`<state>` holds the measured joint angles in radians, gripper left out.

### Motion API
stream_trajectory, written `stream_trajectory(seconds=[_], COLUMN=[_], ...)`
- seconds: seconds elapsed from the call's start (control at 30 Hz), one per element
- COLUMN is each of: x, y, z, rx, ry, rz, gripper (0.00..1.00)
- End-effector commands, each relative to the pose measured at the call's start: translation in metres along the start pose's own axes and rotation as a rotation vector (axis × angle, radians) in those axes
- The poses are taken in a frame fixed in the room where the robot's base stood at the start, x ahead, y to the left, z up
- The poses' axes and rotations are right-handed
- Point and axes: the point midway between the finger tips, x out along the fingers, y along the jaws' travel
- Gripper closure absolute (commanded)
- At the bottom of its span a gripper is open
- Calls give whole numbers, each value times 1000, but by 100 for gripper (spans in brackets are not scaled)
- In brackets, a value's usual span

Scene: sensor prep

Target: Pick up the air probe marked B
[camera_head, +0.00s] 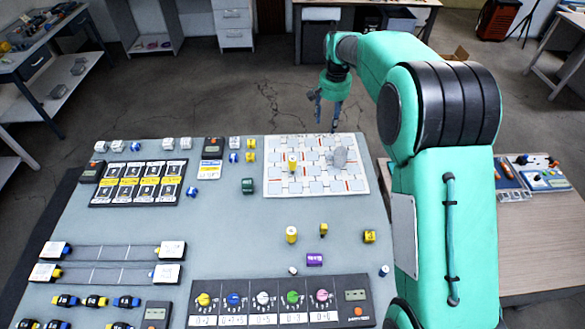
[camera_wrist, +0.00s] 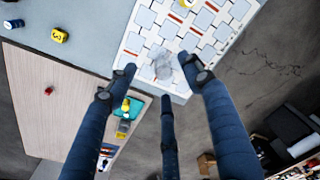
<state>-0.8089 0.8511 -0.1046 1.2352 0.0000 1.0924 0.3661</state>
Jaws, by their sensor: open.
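I cannot read a letter B on any item, so I cannot tell which is the air probe marked B. Candidates on the grey-blue table include a yellow cylinder (camera_head: 291,234), a smaller yellow piece (camera_head: 323,229), a yellow cube (camera_head: 369,236) and a small blue-and-white piece (camera_head: 384,270). Another yellow cylinder (camera_head: 292,162) stands on the white grid board (camera_head: 355,182). My gripper (camera_head: 328,108) is open and empty, raised near the board's far right side. In the wrist view its spread dark fingers (camera_wrist: 160,76) point toward a grey lump (camera_wrist: 162,66) on the board.
A panel with coloured knobs (camera_head: 280,300) lies at the front, a purple block (camera_head: 314,260) behind it. Card racks (camera_head: 137,183) and two rails (camera_head: 110,262) fill the left. A wooden side table (camera_head: 540,235) with small devices stands right. Bare table surface lies mid-left of the board.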

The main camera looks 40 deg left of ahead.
Motion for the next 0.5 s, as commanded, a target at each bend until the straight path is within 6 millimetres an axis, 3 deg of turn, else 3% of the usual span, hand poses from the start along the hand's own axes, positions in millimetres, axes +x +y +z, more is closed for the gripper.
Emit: stream_trajectory(seconds=[0.1, 0.3, 0.5], x=[36, 86, 118], y=[-37, -90, -121], z=[0, 6, 13], rx=[-21, -50, -66], ry=[-20, -45, -59], rz=[6, 14, 20], gripper=[49, 49, 49])
